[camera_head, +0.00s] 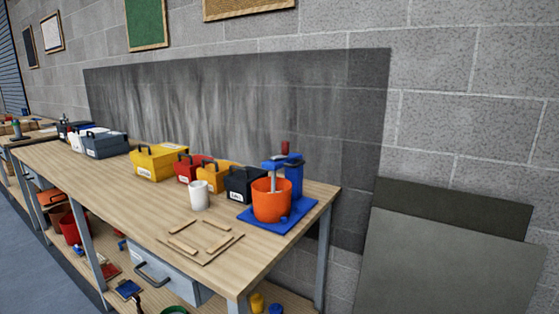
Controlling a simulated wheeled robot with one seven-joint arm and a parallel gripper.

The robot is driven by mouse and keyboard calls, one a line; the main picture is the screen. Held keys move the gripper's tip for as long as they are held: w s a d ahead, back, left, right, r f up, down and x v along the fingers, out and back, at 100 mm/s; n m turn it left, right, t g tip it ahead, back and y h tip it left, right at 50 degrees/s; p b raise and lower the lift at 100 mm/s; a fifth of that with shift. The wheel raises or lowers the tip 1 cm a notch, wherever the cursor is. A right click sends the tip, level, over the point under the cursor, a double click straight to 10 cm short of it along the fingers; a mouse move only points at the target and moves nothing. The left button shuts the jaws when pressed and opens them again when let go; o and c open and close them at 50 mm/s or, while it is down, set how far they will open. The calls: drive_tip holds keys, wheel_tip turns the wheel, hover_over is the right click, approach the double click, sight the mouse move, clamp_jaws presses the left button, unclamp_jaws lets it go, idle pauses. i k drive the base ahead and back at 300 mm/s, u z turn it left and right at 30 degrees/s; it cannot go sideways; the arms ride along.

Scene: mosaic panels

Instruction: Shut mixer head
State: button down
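The mixer stands near the right end of the wooden workbench. Its flat blue base (284,222) lies on the bench top, and an orange bowl (271,203) sits on it. A blue upright (294,172) rises behind the bowl. A blue head part (271,163) with a grey shaft below it is over the bowl, and a red knob (285,147) sticks up above. The head's exact angle is too small to tell. My gripper is not in view.
On the workbench (110,185), a white cup (199,196) and a black box (243,184) stand left of the mixer. Yellow, red and orange toolboxes line the back. Thin wooden strips (183,245) lie near the front. Grey panels (445,270) lean on the wall at right.

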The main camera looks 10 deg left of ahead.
sight(292, 158)
drive_tip(key=z, duration=0.05)
drive_tip(key=i, duration=1)
drive_tip(key=u, duration=0.05)
